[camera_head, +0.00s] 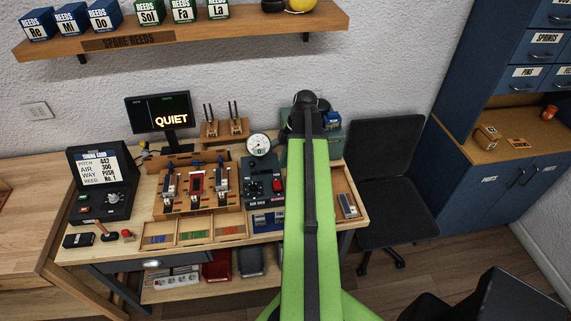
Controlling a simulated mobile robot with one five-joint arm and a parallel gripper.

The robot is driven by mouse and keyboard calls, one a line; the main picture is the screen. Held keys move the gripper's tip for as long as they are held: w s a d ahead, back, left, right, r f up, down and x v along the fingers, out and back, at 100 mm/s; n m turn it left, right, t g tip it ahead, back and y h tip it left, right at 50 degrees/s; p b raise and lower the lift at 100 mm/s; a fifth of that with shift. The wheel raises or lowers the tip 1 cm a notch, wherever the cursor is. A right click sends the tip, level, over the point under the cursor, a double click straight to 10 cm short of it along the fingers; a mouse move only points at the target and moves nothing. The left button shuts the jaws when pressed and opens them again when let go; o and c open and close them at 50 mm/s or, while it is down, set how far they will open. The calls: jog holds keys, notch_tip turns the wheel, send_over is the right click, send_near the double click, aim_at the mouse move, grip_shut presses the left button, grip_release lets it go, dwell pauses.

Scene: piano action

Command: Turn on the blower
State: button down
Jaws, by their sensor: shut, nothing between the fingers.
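A dark grey control box (262,170) stands on the workbench, just left of my green arm. It has a black knob (254,188), a red switch (278,185) and a round dial gauge (258,145) above it. I cannot tell the switch's position or read the box's label. A green-grey unit (335,141) stands behind my arm and is partly hidden by it; I cannot tell whether it is the blower. A monitor (159,112) reads "QUIET". My arm rises across the middle of the view, but my gripper fingers do not show.
A fixture with reed-like parts (196,188) and a tray of small coloured pieces (198,230) are left of the box. A tuning card panel (103,183) stands further left. A black chair (383,170) is right of the bench. A reed shelf (190,32) hangs above.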

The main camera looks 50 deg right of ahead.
aim_at(277, 188)
jog(key=b+x, duration=0.6)
jog(key=x, duration=0.1)
jog(key=s+b+x, duration=0.1)
jog(key=b+x, duration=0.2)
jog(key=shift+d+f, duration=0.3)
jog(key=shift+f, duration=0.3)
jog(key=shift+r, duration=0.1)
